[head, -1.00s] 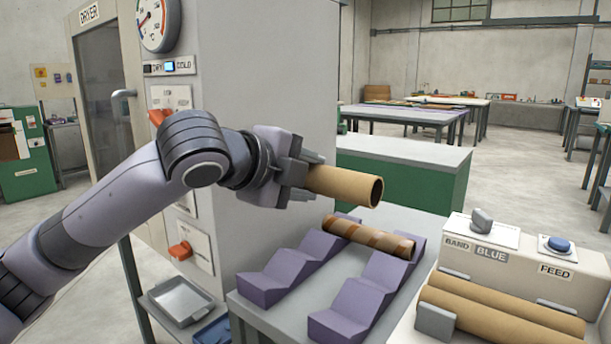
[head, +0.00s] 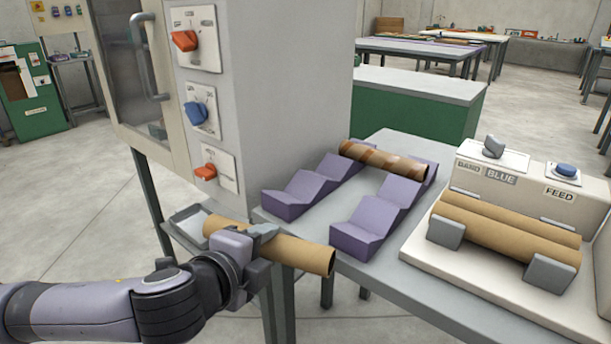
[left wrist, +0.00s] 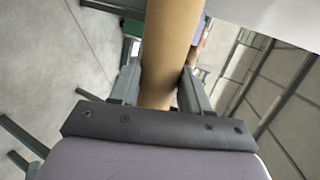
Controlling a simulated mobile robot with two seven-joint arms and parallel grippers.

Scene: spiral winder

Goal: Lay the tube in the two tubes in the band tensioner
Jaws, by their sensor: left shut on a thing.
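My left gripper (head: 258,240) is shut around a plain brown cardboard tube (head: 306,255) and holds it level in front of the grey table's near edge. In the left wrist view the tube (left wrist: 168,45) runs between the two fingers (left wrist: 160,88). The band tensioner (head: 510,206) is the cream unit at the right, marked BAND, BLUE and FEED. Two plain tubes lie side by side in it, a rear one (head: 520,219) and a front one (head: 495,242), with grey blocks (head: 447,232) at the front. My right gripper is not in view.
Two purple notched racks (head: 375,220) stand on the grey table (head: 400,150), left of the tensioner. A striped brown tube (head: 385,160) lies across their far notches; the nearer notches are empty. The dryer cabinet (head: 275,90) with its knobs stands at the left, a small tray below.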

